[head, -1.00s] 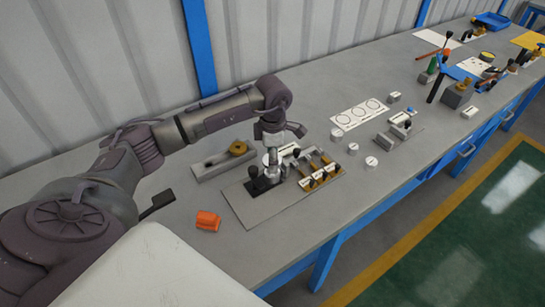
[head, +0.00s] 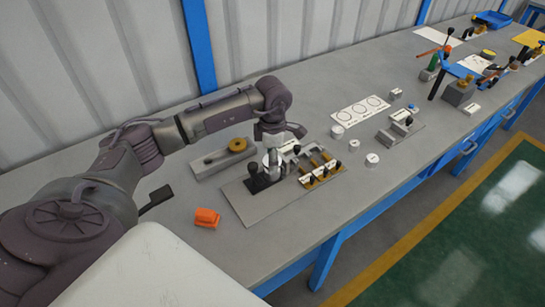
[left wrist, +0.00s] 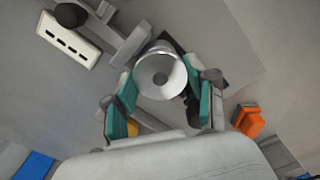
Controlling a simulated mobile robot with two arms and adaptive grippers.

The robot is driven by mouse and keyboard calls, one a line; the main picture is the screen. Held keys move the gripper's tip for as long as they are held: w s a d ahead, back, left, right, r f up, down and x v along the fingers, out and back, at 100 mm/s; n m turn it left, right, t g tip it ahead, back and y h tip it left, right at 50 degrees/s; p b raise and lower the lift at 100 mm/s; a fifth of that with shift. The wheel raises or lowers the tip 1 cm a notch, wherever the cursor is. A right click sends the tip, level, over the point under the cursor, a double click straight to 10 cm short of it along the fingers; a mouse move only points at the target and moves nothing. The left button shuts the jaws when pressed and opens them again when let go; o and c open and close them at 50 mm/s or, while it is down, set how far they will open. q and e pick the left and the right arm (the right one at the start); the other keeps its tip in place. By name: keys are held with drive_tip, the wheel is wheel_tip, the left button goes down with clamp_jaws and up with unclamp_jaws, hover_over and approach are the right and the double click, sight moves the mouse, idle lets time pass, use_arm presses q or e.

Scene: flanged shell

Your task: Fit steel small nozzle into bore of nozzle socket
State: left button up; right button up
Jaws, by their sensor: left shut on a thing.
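My left gripper (head: 272,150) points down over the grey base plate (head: 238,199) on the bench. In the left wrist view its green-padded fingers (left wrist: 163,108) are closed around a shiny, round, funnel-like steel piece (left wrist: 160,72), which looks like the small nozzle. A dark square base (head: 257,182) with a black upright knob stands on the plate, close beside the held piece. In the wrist view a dark square patch shows behind the piece. The socket's bore is hidden, so I cannot tell whether the piece is in it. My right gripper is not in view.
A rack with brass parts and black knobs (head: 320,176) stands just right of the gripper. A grey block with a brass ring (head: 237,146) lies behind. An orange piece (head: 207,217) is at the front left.

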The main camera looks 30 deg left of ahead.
use_arm(q)
drive_tip(key=shift+f+b, duration=0.8)
drive_tip(key=shift+f, duration=0.2)
drive_tip(key=o, duration=1.4)
drive_tip(key=shift+o, duration=0.2)
wheel_tip(320, 180, up, 12)
